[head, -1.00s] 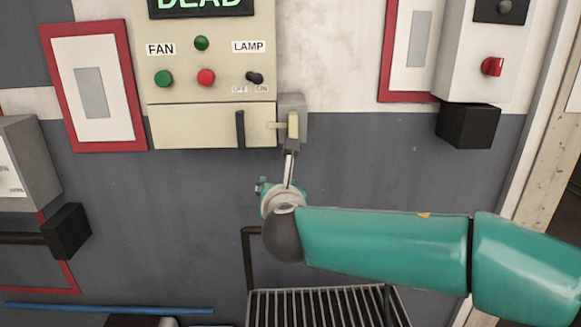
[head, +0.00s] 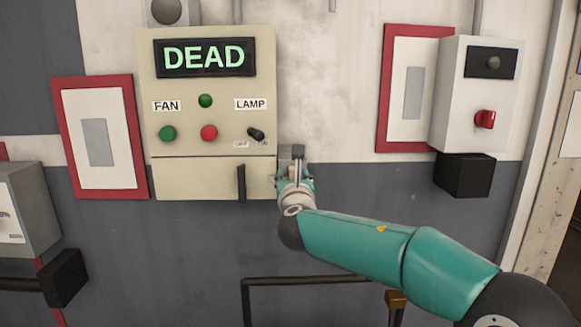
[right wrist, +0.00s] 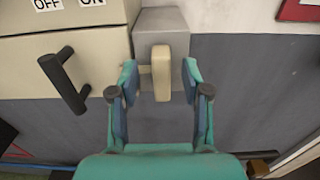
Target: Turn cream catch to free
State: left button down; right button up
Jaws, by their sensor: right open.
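The cream catch (right wrist: 161,73) is an upright bar on a grey block (right wrist: 163,22) beside the cream box door in the right wrist view. A short cream tongue runs left from it toward the door edge. My right gripper (right wrist: 160,78) is open, with one teal finger on each side of the catch and a gap visible at the right finger. The left finger is close to the tongue; I cannot tell if it touches. In the head view my right gripper (head: 294,178) hides most of the catch. My left gripper is not in view.
The cream control box (head: 214,90) has a DEAD display (head: 205,57), buttons, a lamp switch (head: 256,134) and a door with a black handle (head: 241,183). A white box with a red knob (head: 485,119) stands right. A black rail (head: 305,281) is below.

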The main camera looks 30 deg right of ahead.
aim_at(293, 174)
jog(key=shift+p+x, duration=0.45)
jog(key=shift+x, duration=1.35)
